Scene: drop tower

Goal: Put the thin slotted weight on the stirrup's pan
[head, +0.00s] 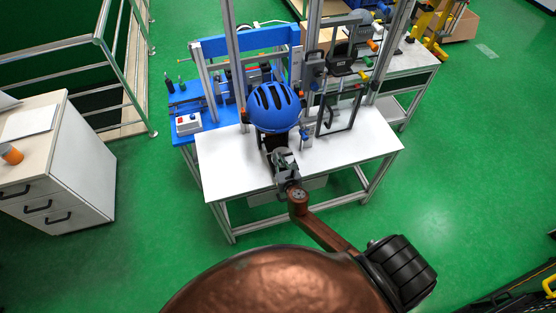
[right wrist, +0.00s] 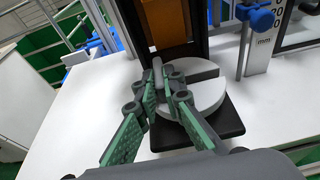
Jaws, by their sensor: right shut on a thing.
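The slotted weight (right wrist: 208,92) is a light grey disc with a slot, seen in the right wrist view. It lies flat over a black square plate (right wrist: 225,128), which looks like the stirrup's pan, at the foot of a dark upright frame (right wrist: 130,28). I cannot tell whether the disc touches the plate. My right gripper (right wrist: 165,82) is shut on the weight at its left side, its green-padded fingers partly covering it. In the head view the right gripper (head: 284,160) is just in front of the blue helmet, and the weight is mostly hidden. My left gripper is not in view.
The blue helmet (head: 275,107) sits above the white table (head: 235,165), between metal posts. An orange-brown block (right wrist: 163,20) is inside the dark frame. A scale with a blue knob (right wrist: 262,20) stands to the right. The table's front left is clear.

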